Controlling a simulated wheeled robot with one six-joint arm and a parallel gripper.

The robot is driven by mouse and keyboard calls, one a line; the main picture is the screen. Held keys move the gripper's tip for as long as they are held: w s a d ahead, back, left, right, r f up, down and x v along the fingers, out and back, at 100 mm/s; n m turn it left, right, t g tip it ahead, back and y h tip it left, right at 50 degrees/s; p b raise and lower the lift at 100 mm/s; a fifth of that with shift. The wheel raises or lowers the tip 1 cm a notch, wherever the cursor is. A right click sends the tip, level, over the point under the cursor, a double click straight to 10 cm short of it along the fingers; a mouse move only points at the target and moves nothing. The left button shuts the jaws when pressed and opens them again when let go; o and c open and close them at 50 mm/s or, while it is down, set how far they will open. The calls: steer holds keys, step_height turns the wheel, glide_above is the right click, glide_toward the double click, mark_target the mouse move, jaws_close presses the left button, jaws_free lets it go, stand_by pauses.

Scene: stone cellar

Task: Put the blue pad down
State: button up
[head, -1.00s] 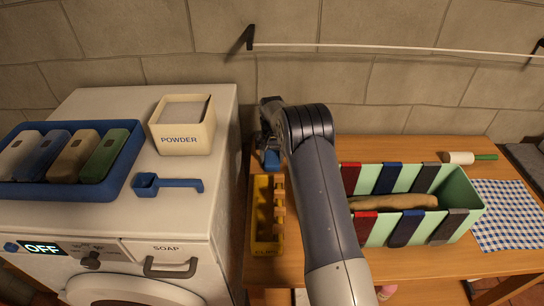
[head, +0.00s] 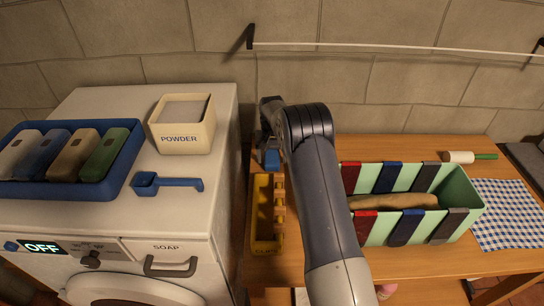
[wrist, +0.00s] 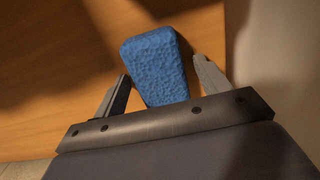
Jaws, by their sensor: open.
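The blue pad (wrist: 155,62) is a rough-textured block between the two fingers of my gripper (wrist: 160,69) in the wrist view. My fingers are apart, with a gap showing beside the pad on each side. The pad appears to rest on the wooden table (wrist: 60,60); whether it touches the wood all along cannot be told. In the head view the pad (head: 271,159) shows small at the table's back left, just beyond the yellow tray, partly covered by my arm. My fingertips are hidden there.
A yellow tray (head: 254,222) stands just in front of the pad. A green striped box (head: 458,200) holding a tan item is to the right. The washing machine (head: 215,190), with a powder box (head: 180,143), a blue scoop (head: 182,184) and a blue tray (head: 125,165), is left.

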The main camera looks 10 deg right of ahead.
mark_target(270, 155)
steer(key=shift+f, duration=0.1)
step_height(270, 155, up, 11)
steer(key=b, duration=0.2)
steer(key=shift+w+a+b, duration=0.3)
steer(key=shift+f, duration=0.15)
steer(key=f+p, duration=0.1)
steer(key=f, duration=0.2)
steer(key=f+p, duration=0.1)
steer(key=f, duration=0.3)
steer(key=f+p, duration=0.1)
steer(key=f, duration=0.2)
steer(key=shift+s+d+f, duration=0.25)
steer(key=shift+s+d, duration=0.1)
steer(key=shift+s, duration=0.05)
steer(key=shift+w+f, duration=0.1)
steer(key=shift+w, duration=0.05)
